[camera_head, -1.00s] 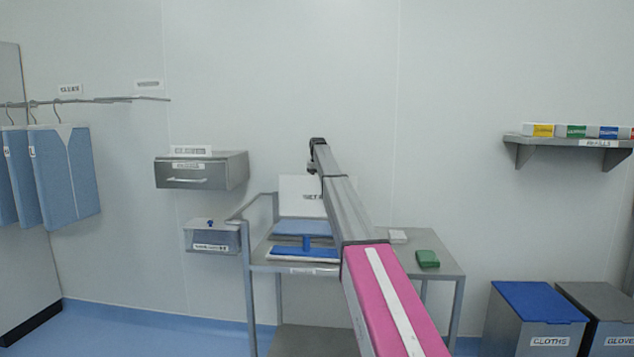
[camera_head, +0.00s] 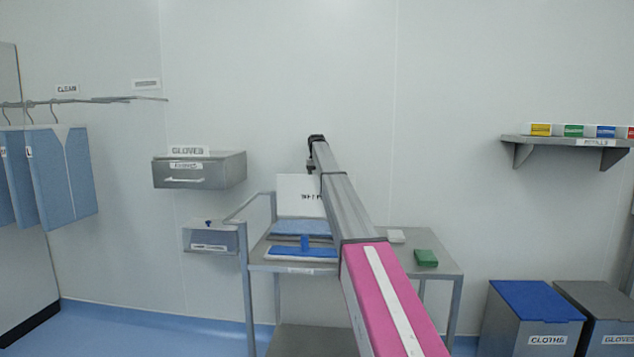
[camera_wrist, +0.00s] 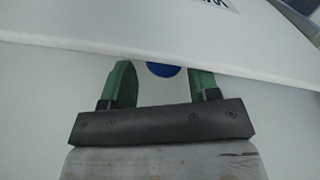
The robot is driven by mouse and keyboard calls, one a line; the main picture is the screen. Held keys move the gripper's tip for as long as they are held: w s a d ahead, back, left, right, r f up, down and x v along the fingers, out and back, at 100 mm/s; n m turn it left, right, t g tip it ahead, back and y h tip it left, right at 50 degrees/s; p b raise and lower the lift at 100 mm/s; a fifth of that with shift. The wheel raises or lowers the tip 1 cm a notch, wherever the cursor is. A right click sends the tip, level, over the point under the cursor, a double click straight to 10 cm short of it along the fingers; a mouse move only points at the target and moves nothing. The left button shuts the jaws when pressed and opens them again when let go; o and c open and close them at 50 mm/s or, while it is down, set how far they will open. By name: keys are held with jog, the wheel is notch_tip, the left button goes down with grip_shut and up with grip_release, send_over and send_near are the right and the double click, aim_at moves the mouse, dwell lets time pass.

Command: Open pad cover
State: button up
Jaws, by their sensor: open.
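A white box or panel (camera_head: 298,185) with partly hidden black lettering stands at the back of the metal cart. My arm crosses in front of its right side. My gripper (camera_head: 312,166) is at the end of the arm, beside the panel's upper right. In the wrist view my gripper (camera_wrist: 163,76) is open, its two green fingers apart. A round blue knob (camera_wrist: 163,69) shows between the fingertips, partly hidden by a white edge. A white surface with part of a dark label (camera_wrist: 215,3) lies above. I cannot tell whether the fingers touch the knob.
A glove drawer (camera_head: 200,172) hangs on the wall at left. Lidded bins (camera_head: 537,300) stand at lower right.

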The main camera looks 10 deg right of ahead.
notch_tip(320, 180, up, 9)
jog(key=shift+d, duration=0.15)
dwell(0.4)
